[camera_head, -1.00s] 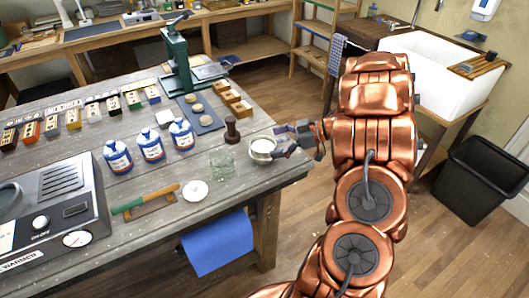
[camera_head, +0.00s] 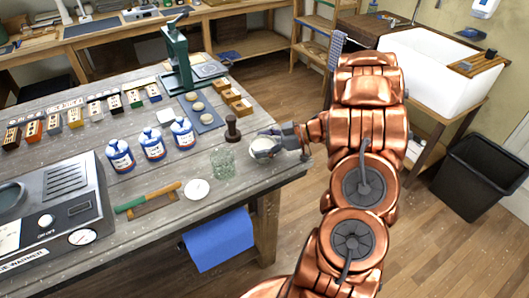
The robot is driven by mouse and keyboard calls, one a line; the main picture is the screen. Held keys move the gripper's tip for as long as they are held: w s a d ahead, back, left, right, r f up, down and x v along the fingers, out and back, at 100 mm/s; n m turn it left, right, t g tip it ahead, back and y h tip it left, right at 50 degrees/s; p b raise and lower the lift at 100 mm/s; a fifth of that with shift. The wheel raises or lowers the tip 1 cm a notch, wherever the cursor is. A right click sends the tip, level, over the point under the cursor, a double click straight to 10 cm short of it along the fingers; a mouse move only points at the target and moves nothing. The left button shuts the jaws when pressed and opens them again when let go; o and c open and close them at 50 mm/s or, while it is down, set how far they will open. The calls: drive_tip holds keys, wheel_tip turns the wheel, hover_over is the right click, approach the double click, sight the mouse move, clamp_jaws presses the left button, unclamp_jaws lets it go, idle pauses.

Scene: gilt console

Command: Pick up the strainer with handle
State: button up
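A small pale round bowl-shaped thing (camera_head: 262,146), which looks like the strainer, sits near the right edge of the grey wooden table (camera_head: 225,190). Its handle cannot be made out. My gripper (camera_head: 270,142) is at the strainer, coming from the right, with its grey fingers over and beside the rim. The fingers cover the strainer's right part. Whether they touch it or are closed on it cannot be told at this size. The strainer appears to be at table level.
A clear glass (camera_head: 222,163) stands left of the strainer, and a dark brown stamp-like tool (camera_head: 232,128) stands behind it. A green press (camera_head: 178,60) stands behind.

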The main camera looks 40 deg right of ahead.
drive_tip(key=c, duration=0.6)
drive_tip(key=shift+r, duration=0.1)
